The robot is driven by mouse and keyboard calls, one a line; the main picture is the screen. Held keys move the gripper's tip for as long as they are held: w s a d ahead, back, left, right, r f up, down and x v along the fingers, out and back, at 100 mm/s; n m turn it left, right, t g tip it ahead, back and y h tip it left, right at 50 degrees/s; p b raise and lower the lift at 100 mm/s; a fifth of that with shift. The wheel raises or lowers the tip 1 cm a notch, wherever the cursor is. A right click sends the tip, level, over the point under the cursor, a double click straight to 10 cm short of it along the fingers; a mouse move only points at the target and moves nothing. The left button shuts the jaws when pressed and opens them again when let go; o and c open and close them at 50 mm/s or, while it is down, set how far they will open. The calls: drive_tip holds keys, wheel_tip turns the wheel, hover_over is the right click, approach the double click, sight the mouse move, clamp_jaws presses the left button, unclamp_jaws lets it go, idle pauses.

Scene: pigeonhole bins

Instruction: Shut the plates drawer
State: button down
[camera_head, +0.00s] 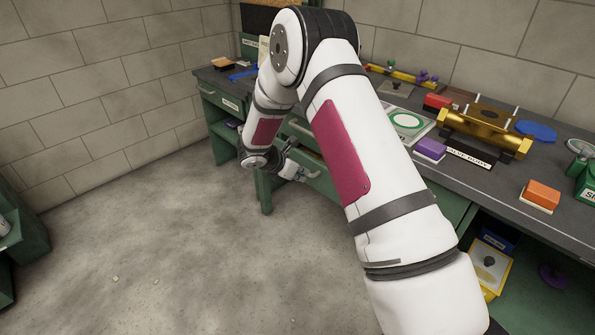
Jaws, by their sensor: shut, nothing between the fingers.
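My gripper (301,175) is shut and empty, low in front of the green workbench (455,205), just right of the bench leg. It is close to the green drawer fronts (322,182) under the worktop, but I cannot tell whether it touches one. A pale handle shows just above it, partly behind my arm. A labelled green drawer (212,95) is at the bench's left end and looks shut. Its label is too small to read. I cannot make out which drawer is the plates drawer, as my arm hides much of the bench front.
The worktop holds a brass fixture (482,125), a purple block (431,149), an orange block (541,194) and a blue disc (537,130). The concrete floor (160,240) at left is mostly clear.

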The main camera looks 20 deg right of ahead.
sight(317, 171)
drive_tip(key=shift+w+d+f+b, duration=0.15)
drive_tip(key=shift+w+d+f, duration=0.4)
drive_tip(key=shift+d, duration=0.65)
drive_tip(key=shift+w+d+f+b, duration=0.15)
drive_tip(key=shift+w+d+f, duration=0.35)
drive_tip(key=shift+d, duration=0.65)
drive_tip(key=shift+w+d+f+b, duration=0.15)
drive_tip(key=shift+w+d+f, duration=0.15)
drive_tip(key=shift+d+f, duration=0.65)
drive_tip(key=shift+d+r, duration=0.25)
drive_tip(key=shift+d, duration=0.05)
